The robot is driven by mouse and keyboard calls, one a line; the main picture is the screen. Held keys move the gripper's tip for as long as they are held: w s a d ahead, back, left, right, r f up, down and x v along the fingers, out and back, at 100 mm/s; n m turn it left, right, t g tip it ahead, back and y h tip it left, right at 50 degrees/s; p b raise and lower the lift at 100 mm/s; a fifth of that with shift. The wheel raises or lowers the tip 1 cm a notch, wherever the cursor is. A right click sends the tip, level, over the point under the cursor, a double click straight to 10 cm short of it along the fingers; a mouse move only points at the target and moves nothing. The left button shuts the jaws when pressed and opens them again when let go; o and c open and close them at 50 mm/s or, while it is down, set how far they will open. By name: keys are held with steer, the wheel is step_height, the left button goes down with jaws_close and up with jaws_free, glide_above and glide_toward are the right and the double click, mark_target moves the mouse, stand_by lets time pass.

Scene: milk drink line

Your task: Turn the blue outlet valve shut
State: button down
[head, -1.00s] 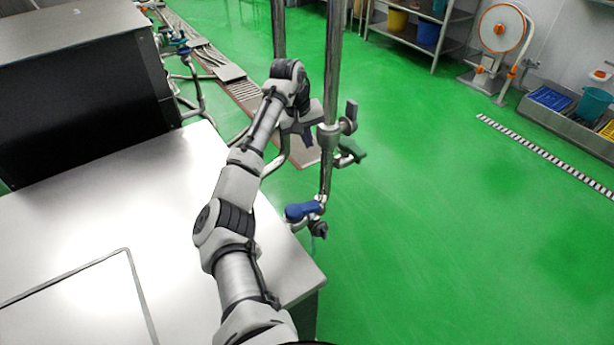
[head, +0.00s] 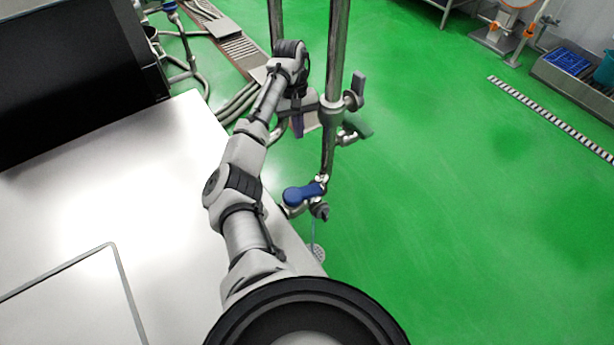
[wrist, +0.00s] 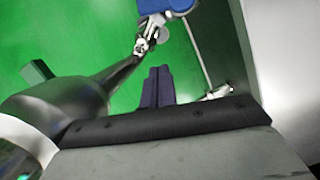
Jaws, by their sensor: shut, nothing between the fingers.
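The blue outlet valve handle (head: 304,194) sits low on the steel pipework, beside the right edge of the white table. It lies roughly level, pointing left in the head view. In the wrist view part of the blue handle (wrist: 178,6) shows at the top edge, cut off by the frame. My gripper (head: 298,126) is above the handle and left of the upright pipe, not touching the handle. In the wrist view its dark fingers (wrist: 156,82) are together and empty. The blue handle lies beyond the fingertips there.
The white table (head: 100,200) and a black cabinet (head: 70,80) are left. Green floor (head: 450,220) is open at right.

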mark_target(302, 194)
steer(key=shift+s+d+f, duration=0.4)
steer(key=shift+s+f, duration=0.75)
steer(key=shift+f, duration=1)
steer(key=shift+s+d+f, duration=0.35)
steer(key=shift+s+f, duration=0.75)
steer(key=shift+f, duration=1)
steer(key=shift+s+d+f, duration=0.4)
steer(key=shift+s+f, duration=0.75)
steer(key=shift+f, duration=1)
steer(key=shift+d, duration=0.1)
steer(key=shift+m, duration=0.3)
steer(key=shift+s+d, duration=0.1)
